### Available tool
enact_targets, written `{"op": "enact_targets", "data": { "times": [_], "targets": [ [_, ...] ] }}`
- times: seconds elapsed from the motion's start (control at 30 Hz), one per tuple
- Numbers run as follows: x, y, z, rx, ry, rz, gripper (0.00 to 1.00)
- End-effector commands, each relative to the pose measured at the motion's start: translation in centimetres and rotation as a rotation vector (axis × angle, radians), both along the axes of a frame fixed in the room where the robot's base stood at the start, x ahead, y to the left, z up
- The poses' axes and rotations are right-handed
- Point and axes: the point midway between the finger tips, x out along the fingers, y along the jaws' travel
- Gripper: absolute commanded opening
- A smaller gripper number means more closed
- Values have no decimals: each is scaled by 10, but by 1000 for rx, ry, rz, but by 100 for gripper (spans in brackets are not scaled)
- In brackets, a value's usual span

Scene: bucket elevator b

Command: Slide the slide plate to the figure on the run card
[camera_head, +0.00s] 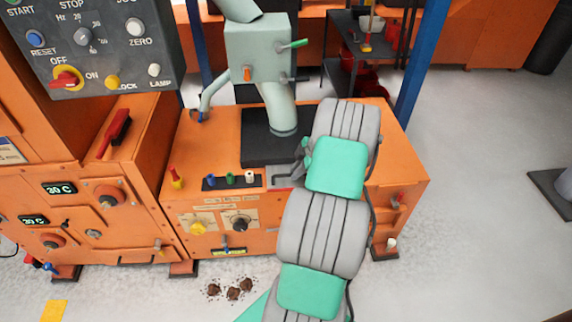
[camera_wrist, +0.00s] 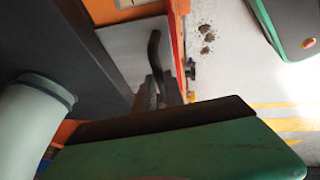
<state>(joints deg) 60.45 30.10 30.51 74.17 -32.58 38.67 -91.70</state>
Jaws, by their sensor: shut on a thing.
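The slide plate appears to be the light grey plate (camera_head: 279,172) on top of the low orange cabinet, beside the black block under the grey spout. In the wrist view the grey plate (camera_wrist: 128,48) carries a dark bent handle (camera_wrist: 154,50). My gripper (camera_head: 297,171) is at the handle, partly hidden behind my wrist in the head view. In the wrist view my gripper (camera_wrist: 165,92) is shut on the handle near its lower end. The scale figures are not readable. I cannot make out a run card for certain.
The grey spout (camera_head: 279,110) stands close behind the plate on a black block (camera_head: 262,150). Dark lumps (camera_head: 232,291) lie on the floor. Open floor lies to the right.

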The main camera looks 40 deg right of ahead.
Motion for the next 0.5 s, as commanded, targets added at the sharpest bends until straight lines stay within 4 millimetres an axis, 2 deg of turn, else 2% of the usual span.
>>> {"op": "enact_targets", "data": {
  "times": [0.1,0.3,0.33,0.5],
  "targets": [
    [-6,1,0,2,-2,-4,0],
    [-6,0,0,2,-2,-4,0],
    [-6,0,0,2,-2,-4,16],
    [-5,0,0,1,-1,-4,30]
  ]
}}
